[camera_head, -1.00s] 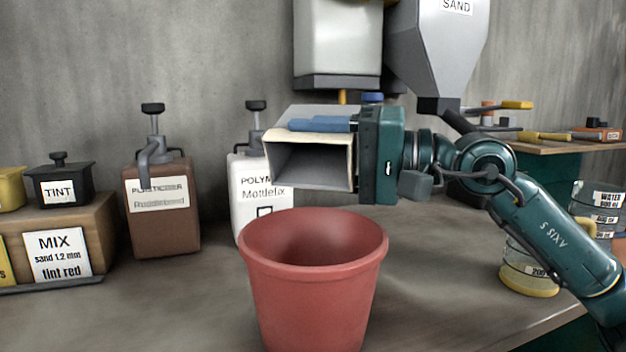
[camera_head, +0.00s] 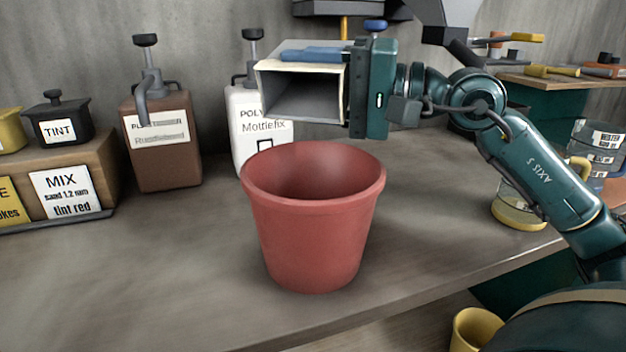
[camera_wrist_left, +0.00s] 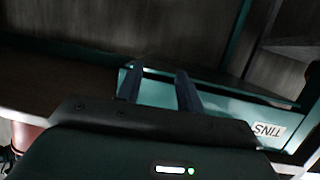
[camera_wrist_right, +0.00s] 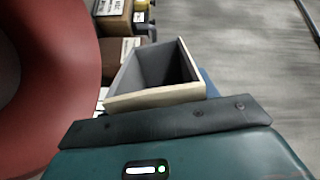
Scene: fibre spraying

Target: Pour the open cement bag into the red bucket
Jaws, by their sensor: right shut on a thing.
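The red bucket (camera_head: 310,235) stands upright on the bench in the middle of the head view. Its inside looks empty where I can see it. The open cement bag (camera_head: 302,92), box-shaped with a pale rim and grey inside, lies on its side above the bucket's far rim, mouth facing my head camera. My right gripper (camera_head: 318,54) is shut on the bag. The right wrist view shows the bag (camera_wrist_right: 155,95) beside the red bucket (camera_wrist_right: 45,75). No cement stream is visible. My left gripper (camera_wrist_left: 158,90) shows only in its wrist view, fingers apart and empty.
A brown pump container (camera_head: 160,150) and a white pump container (camera_head: 255,125) stand behind the bucket. A box labelled MIX (camera_head: 68,190) with a TINT pot (camera_head: 58,125) is at left. A bin labelled TINS (camera_wrist_left: 230,110) is beyond my left fingers. The bench (camera_head: 180,270) is clear in front.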

